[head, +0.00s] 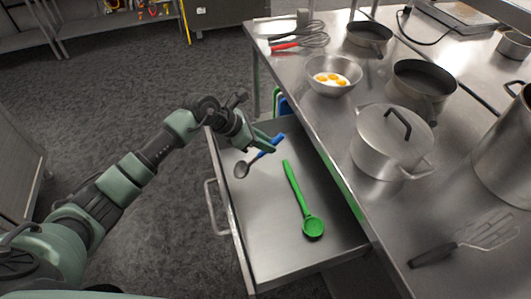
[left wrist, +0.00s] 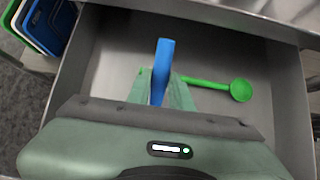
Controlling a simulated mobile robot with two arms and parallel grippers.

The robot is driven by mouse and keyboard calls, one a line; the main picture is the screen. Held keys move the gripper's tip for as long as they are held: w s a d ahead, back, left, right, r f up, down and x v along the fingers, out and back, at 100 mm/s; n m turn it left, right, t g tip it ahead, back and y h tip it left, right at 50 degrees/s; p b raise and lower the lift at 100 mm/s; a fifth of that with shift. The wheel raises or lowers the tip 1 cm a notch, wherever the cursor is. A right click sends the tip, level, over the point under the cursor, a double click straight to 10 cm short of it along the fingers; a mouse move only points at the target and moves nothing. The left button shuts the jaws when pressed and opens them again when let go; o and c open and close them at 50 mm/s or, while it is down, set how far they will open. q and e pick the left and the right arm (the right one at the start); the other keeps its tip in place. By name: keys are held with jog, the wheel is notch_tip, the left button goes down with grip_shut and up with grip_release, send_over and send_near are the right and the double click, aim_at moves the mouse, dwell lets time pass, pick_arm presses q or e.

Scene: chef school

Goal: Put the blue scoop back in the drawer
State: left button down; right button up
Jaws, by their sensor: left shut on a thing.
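The blue scoop (head: 265,152) has a blue handle and a dark bowl. My left gripper (head: 262,146) is shut on its handle, over the far part of the open drawer (head: 268,245). In the left wrist view the blue handle (left wrist: 162,62) stands up between the fingers (left wrist: 160,92), and the bowl is hidden. I cannot tell whether the scoop touches the drawer floor. A green scoop (head: 298,197) lies in the drawer to the right of the gripper. My right gripper is not in view.
The steel counter (head: 385,225) overhangs the drawer's right side. It holds a lidded pot (head: 385,150), a bowl with eggs (head: 320,88), pans and a slotted turner (head: 485,235). Colored boards (left wrist: 45,25) stand beyond the drawer. The drawer's near floor is clear.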

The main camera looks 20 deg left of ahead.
aim_at(265, 155)
pick_arm(q)
jog(key=shift+f, duration=0.75)
notch_tip(265, 155, down, 4)
jog(key=shift+r+p, duration=0.25)
jog(key=shift+p, duration=0.05)
jog(key=shift+f, duration=0.25)
jog(key=shift+f, duration=0.2)
jog(key=c, duration=1.3)
grip_release()
jog(key=shift+o, duration=0.2)
jog(key=shift+r, duration=0.1)
